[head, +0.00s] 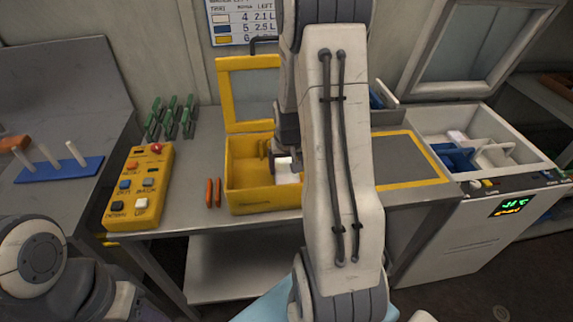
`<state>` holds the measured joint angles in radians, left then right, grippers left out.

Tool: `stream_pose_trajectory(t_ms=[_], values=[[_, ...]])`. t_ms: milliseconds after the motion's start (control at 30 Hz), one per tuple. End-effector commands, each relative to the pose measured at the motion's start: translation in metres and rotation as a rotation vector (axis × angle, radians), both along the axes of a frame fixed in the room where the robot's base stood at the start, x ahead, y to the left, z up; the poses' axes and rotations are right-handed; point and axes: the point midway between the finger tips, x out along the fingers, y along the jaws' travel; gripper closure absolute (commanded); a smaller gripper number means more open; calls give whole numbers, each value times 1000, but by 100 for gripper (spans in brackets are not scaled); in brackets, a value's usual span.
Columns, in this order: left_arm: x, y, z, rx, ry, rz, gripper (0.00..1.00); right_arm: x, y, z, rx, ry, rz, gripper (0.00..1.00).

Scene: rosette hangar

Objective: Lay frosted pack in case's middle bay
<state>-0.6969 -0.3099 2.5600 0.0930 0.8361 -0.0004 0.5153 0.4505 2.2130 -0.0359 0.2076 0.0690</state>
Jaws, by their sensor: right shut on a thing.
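The yellow case (262,199) stands open on the bench, its lid (249,96) raised at the back. My right gripper (284,163) reaches down into the case from above and is shut on a whitish pack (288,178), which looks like the frosted pack. The pack is low inside the case, toward its right part. My right arm hides the case's right end, so I cannot tell which bay the pack is over or whether it touches the floor. My left gripper is out of view; only part of the left arm shows at lower left.
A white cooler (482,112) with its lid up holds blue and white packs at right. A yellow button box (140,188), orange sticks (213,192) and green clips (172,118) are left of the case. A yellow-edged grey mat (408,160) lies clear at right.

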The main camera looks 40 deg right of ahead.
Motion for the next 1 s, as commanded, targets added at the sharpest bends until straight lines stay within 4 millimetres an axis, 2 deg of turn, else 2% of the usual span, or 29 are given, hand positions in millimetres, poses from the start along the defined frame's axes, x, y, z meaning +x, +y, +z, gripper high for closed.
stream_pose_trajectory(t_ms=[100,367,400,433,767,867,1000], values=[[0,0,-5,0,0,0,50,0,0,-5,-1,-1,0,94],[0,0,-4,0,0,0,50,0,0,-5,-1,-2,0,94],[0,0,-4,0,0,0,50,0,0,-5,-1,-2,0,8],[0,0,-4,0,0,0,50,0,0,-5,-1,-2,0,0],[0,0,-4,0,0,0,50,-1,0,0,-1,-2,0,0],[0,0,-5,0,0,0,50,-3,2,12,-2,-3,0,0],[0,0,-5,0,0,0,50,-9,5,39,-4,-7,1,0]])
